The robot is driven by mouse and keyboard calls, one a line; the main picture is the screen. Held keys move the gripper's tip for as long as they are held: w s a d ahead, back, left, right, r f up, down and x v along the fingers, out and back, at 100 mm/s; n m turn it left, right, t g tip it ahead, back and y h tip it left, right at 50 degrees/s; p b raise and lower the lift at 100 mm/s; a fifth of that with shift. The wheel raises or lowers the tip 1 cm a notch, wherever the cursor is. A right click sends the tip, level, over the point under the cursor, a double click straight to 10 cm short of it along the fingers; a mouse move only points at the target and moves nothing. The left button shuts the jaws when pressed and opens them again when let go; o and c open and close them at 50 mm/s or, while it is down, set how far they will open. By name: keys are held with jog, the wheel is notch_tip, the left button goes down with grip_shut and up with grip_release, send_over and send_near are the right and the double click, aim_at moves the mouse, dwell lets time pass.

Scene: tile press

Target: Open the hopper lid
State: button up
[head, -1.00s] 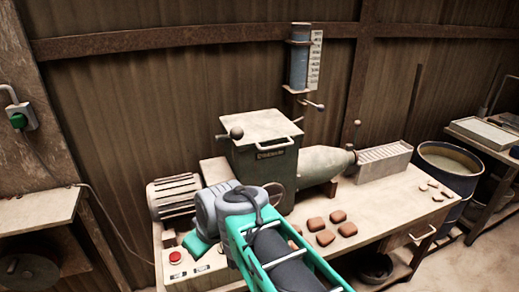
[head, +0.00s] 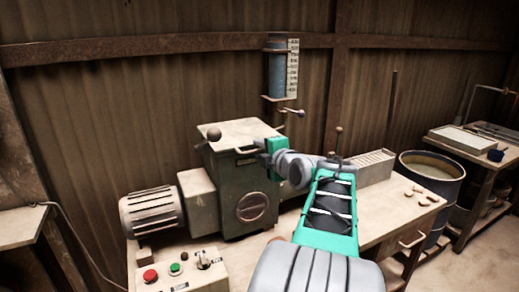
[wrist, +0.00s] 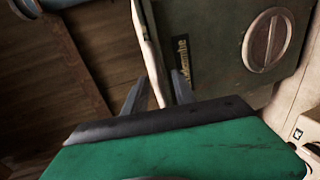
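The hopper lid (head: 238,131) is a pale, flat plate lying closed on top of the dark green hopper box (head: 230,190). My gripper (head: 261,144) is at the lid's front right edge, with its fingers pointing at it. In the wrist view, the two dark fingers of my gripper (wrist: 158,88) stand apart. The pale lid edge (wrist: 149,48) runs into the gap between them. I cannot tell whether either finger touches it.
A ball-ended lever (head: 214,134) stands at the lid's left. A blue cylinder with a scale (head: 277,75) is on the wall behind, with a small lever below. A motor (head: 152,211) and control box with buttons (head: 180,270) are at left. A blue drum (head: 432,185) stands right.

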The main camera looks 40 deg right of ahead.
jog(key=shift+w+d, duration=0.1)
jog(key=shift+w, duration=0.3)
jog(key=shift+f, duration=0.1)
grip_shut()
dwell(1.1)
